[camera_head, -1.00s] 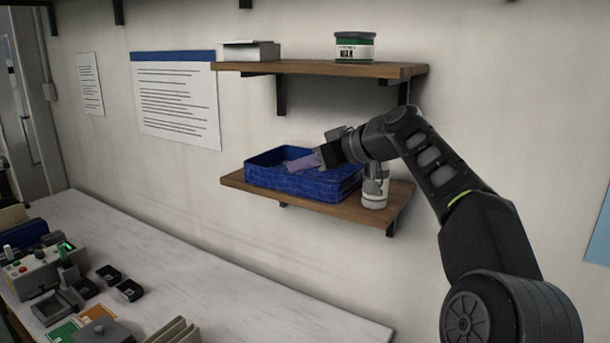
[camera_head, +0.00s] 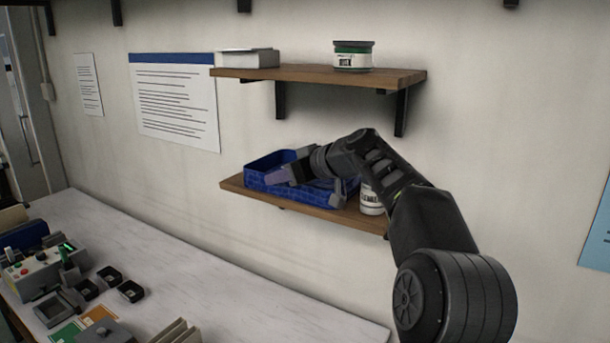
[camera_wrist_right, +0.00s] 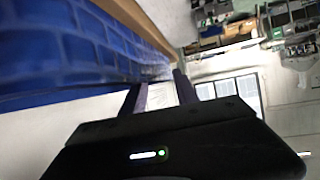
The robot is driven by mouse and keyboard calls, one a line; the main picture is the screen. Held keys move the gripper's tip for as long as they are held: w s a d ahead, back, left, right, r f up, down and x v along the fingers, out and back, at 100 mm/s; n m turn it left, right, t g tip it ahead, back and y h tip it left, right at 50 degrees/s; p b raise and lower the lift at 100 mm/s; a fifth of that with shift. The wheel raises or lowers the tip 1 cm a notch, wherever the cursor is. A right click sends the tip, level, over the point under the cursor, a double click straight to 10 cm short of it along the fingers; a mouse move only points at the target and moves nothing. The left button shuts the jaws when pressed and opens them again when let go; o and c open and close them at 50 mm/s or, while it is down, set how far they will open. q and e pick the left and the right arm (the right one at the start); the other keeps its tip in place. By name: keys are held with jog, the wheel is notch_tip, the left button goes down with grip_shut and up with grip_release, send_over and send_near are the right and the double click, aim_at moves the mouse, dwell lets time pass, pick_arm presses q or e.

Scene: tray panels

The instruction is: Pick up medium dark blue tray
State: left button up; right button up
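The blue tray (camera_head: 318,192) sits on the lower wooden shelf, with a woven-looking wall. My right gripper (camera_head: 277,177) is at the tray's left part in the head view and overlaps it, hiding part of its rim and inside. In the right wrist view, the tray wall (camera_wrist_right: 60,50) fills the upper left, close beside the fingers. The right gripper (camera_wrist_right: 162,93) shows two spread fingers with a pale gap and no tray wall clearly between them. Whether a finger touches the tray I cannot tell. My left gripper is not in view.
A white jar (camera_head: 371,203) stands right of the tray, partly behind my right arm. The upper shelf (camera_head: 320,76) above holds a green-and-white tin (camera_head: 353,57) and a grey-white box (camera_head: 249,58). A worktable (camera_head: 200,265) with several small items lies below left.

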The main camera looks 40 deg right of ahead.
jog(key=shift+w+f, duration=0.1)
jog(key=shift+w, duration=0.1)
jog(key=shift+c, duration=0.2)
grip_shut()
dwell(0.4)
dwell(1.1)
